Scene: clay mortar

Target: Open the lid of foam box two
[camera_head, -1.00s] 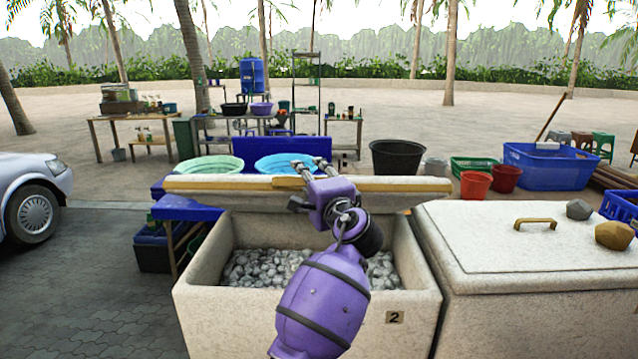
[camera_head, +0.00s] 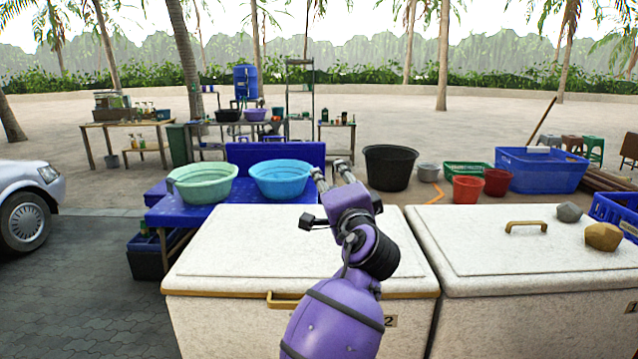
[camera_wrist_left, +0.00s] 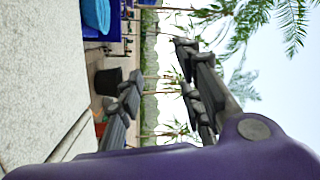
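Foam box two (camera_head: 220,330) stands in front of me, its number label (camera_head: 391,320) partly behind my arm. Its white lid (camera_head: 250,245) lies flat over the box and looks shut; the inside is hidden. A tan handle (camera_head: 283,299) sits on the lid's front edge, partly covered by my arm. My left gripper (camera_head: 331,173) is over the lid's back part, fingers pointing away from me, apart and empty. In the left wrist view the fingers (camera_wrist_left: 160,85) are spread, with the pale lid (camera_wrist_left: 40,80) at the left. My right gripper is not in view.
A second white box (camera_head: 520,255) with a handle and two stones (camera_head: 603,236) on its lid stands close on the right. Behind box two are a blue table with green (camera_head: 203,183) and blue basins (camera_head: 281,180) and a black tub (camera_head: 390,168).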

